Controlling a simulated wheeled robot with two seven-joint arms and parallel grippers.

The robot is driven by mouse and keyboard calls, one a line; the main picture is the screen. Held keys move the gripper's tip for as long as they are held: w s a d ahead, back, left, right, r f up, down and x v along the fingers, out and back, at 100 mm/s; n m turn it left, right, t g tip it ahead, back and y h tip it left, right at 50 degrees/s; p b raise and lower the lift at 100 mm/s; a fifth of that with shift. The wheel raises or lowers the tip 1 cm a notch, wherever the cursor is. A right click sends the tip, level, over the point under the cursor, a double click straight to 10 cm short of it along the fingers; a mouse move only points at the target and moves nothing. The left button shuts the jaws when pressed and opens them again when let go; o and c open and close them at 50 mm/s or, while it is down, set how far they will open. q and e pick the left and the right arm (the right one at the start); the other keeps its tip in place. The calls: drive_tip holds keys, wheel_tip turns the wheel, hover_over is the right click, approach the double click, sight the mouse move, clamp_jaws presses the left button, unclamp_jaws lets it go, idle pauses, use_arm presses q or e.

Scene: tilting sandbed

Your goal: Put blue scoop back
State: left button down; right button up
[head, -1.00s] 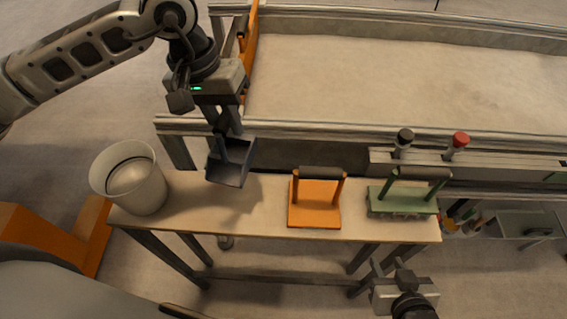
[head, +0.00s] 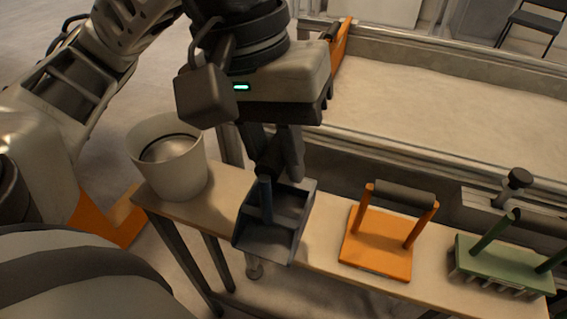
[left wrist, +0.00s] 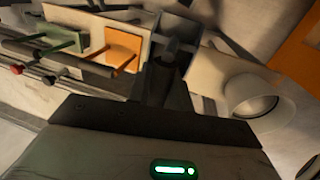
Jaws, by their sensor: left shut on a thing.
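The blue scoop (head: 272,222) is a dark blue-grey open box with a black handle. My left gripper (head: 272,160) is shut on its handle, and the scoop hangs level with the narrow bench, between the white bucket and the orange tool. Whether its underside touches the bench top cannot be told. My right gripper is not in view now.
A white bucket (head: 168,160) stands at the bench's left end. An orange flat tool (head: 376,240) and a green rake-like tool (head: 500,266) sit to the right on the wooden bench (head: 325,222). The sandbed (head: 450,100) lies behind, with a metal rail along its near edge.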

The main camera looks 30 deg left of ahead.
sight(277, 190)
use_arm(q)
drive_tip(key=w+a+f, duration=0.4)
drive_tip(key=w+f, duration=0.3)
drive_tip(key=f, duration=0.3)
drive_tip(key=shift+w+a+f, duration=0.3)
drive_tip(key=shift+f, duration=0.05)
drive_tip(key=shift+b, duration=0.35)
drive_tip(key=shift+f, duration=0.3)
drive_tip(key=c, duration=1.3)
unclamp_jaws()
drive_tip(key=shift+r, duration=0.1)
drive_tip(key=shift+o, duration=0.2)
drive_tip(key=shift+r, duration=0.1)
